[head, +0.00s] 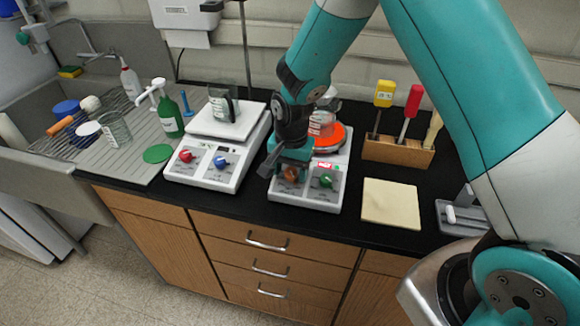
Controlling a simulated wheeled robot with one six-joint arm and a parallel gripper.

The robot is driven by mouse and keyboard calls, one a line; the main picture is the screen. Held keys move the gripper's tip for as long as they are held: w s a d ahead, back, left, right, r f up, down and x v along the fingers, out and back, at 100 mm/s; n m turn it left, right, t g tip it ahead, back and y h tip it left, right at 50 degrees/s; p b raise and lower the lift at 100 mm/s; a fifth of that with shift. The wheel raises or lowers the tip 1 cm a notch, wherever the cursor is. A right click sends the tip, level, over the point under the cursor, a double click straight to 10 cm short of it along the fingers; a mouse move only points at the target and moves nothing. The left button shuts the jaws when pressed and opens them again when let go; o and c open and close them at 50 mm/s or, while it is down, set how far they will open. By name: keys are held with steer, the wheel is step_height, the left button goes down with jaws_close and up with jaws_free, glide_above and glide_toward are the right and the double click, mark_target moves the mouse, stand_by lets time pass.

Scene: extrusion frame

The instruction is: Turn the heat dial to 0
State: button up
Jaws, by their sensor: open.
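A hot plate (333,197) with an orange-red round top (328,138) stands on the black bench. Its sloped front panel has an orange-brown dial (291,175) on the left and a green dial (326,181) on the right, with a small red display (324,166) above. My gripper (288,168) points down over the left part of this panel, at the orange-brown dial, and is open. It partly covers that dial; I cannot tell whether the fingers touch it. Dial markings and pointer positions are too small to read.
A similar white unit (205,182) with red (186,156) and blue (221,162) dials stands to the left, bearing a beaker (223,104). A wooden tool block (398,151) and a cream pad (391,203) are to the right. A green bottle (168,108) stands further left.

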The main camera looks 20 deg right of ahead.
steer(key=shift+f, duration=0.15)
steer(key=shift+c, duration=0.2)
steer(key=c, duration=0.9)
